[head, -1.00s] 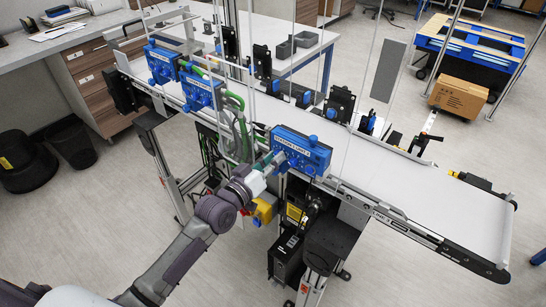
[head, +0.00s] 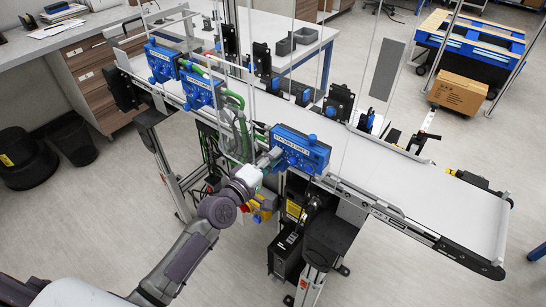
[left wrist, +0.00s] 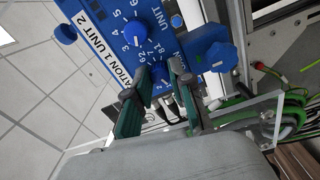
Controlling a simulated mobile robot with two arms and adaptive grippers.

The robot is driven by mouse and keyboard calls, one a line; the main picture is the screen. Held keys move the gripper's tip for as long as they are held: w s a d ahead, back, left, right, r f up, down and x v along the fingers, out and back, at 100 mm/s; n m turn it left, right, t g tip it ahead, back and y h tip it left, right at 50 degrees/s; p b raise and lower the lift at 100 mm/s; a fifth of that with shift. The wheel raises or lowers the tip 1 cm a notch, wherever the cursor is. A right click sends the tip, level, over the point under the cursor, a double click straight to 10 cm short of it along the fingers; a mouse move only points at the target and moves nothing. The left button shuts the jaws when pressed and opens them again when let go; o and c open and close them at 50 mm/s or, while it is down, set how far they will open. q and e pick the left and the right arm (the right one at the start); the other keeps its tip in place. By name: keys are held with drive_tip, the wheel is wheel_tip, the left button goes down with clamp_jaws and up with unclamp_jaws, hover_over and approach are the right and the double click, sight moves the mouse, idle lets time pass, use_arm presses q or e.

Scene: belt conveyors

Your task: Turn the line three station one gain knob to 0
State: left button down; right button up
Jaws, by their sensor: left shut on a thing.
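A blue control box (head: 303,148) with a white label strip is mounted on the near side of the belt conveyor. In the left wrist view its label reads "STATION 1 UNIT 2" and its blue face (left wrist: 170,42) has white number dials. My left gripper (head: 277,154) reaches the left end of this box. In the left wrist view its green-padded fingers (left wrist: 158,75) are shut on a small blue knob (left wrist: 159,71), mostly hidden between them. Another dial knob (left wrist: 134,34) sits just above, and a larger lobed knob (left wrist: 216,56) is to the right. The knob's exact setting cannot be read. My right gripper is not in view.
Two similar blue boxes (head: 199,90) and (head: 161,62) are further left along the conveyor (head: 420,190). Green hoses (head: 238,125) hang close to the left of my gripper. A yellow part (head: 264,201) sits below it. Open floor lies at the front left.

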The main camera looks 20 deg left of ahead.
use_arm(q)
drive_tip(key=shift+n, duration=1)
drive_tip(key=c, duration=1.3)
unclamp_jaws()
drive_tip(key=v, duration=1.2)
drive_tip(key=shift+r, duration=0.1)
